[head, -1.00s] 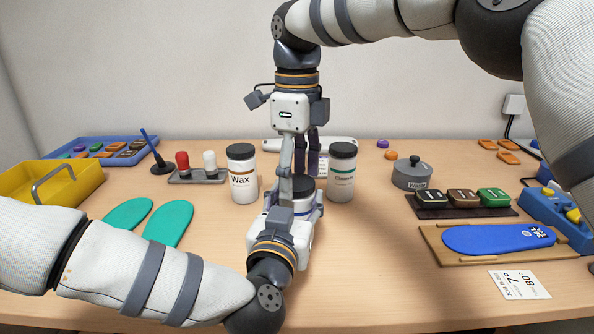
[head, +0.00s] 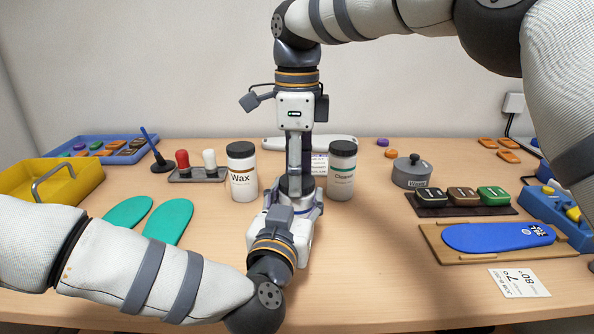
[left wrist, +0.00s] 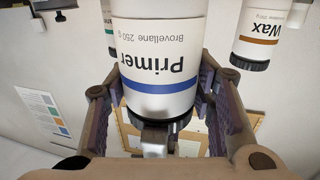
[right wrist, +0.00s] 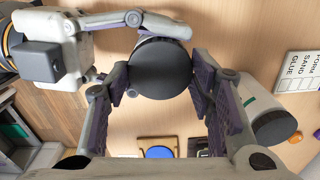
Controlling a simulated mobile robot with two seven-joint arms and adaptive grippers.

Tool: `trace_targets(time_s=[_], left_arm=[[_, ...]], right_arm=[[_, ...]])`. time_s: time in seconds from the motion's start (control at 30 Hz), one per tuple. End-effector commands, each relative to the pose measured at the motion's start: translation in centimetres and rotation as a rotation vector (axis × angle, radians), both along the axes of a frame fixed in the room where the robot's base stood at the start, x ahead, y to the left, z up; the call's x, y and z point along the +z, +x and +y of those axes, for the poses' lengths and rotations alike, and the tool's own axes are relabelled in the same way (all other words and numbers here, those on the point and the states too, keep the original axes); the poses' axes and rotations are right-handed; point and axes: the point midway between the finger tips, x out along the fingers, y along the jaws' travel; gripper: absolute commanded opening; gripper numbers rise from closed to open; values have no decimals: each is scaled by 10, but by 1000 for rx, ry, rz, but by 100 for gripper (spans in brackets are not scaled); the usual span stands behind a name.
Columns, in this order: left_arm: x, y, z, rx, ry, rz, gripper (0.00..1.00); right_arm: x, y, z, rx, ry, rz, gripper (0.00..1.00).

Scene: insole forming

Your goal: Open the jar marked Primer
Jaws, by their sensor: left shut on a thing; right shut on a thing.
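The Primer jar, white with a blue band and its name upside down in the left wrist view (left wrist: 160,65), stands between the fingers of my left gripper (left wrist: 165,95), which is shut on it. In the head view the left gripper and arm hide most of the jar. Its black lid (right wrist: 160,70) shows from above in the right wrist view, between the purple pads of my right gripper (right wrist: 160,85). The right gripper points straight down over the jar in the head view (head: 296,178) and is shut on the lid. The lid looks seated on the jar.
The Wax jar (head: 242,172) stands close on the left and the Cleaner jar (head: 341,172) close on the right. Green insoles (head: 168,222) lie to the left, a blue insole (head: 490,237) on a board to the right.

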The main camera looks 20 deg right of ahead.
Motion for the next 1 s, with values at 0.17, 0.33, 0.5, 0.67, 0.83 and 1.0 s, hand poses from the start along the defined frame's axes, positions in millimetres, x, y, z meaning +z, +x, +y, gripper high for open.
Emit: trace_targets(time_s=[0.17, 0.33, 0.5, 0.67, 0.83, 1.0], left_arm=[[0, 0, 0, 0, 0, 0, 0], [0, 0, 0, 0, 0, 0, 0], [0, 0, 0, 0, 0, 0, 0], [0, 0, 0, 0, 0, 0, 0], [0, 0, 0, 0, 0, 0, 0], [0, 0, 0, 0, 0, 0, 0]], right_arm=[[0, 0, 0, -2, -1, -2, 69], [0, 0, 0, -3, 0, -1, 69], [16, 1, 0, -4, -2, -6, 69], [40, 1, 0, -4, -1, -4, 69], [57, 2, 0, -93, -2, -5, 66], [78, 0, 0, -291, -1, 0, 66]])
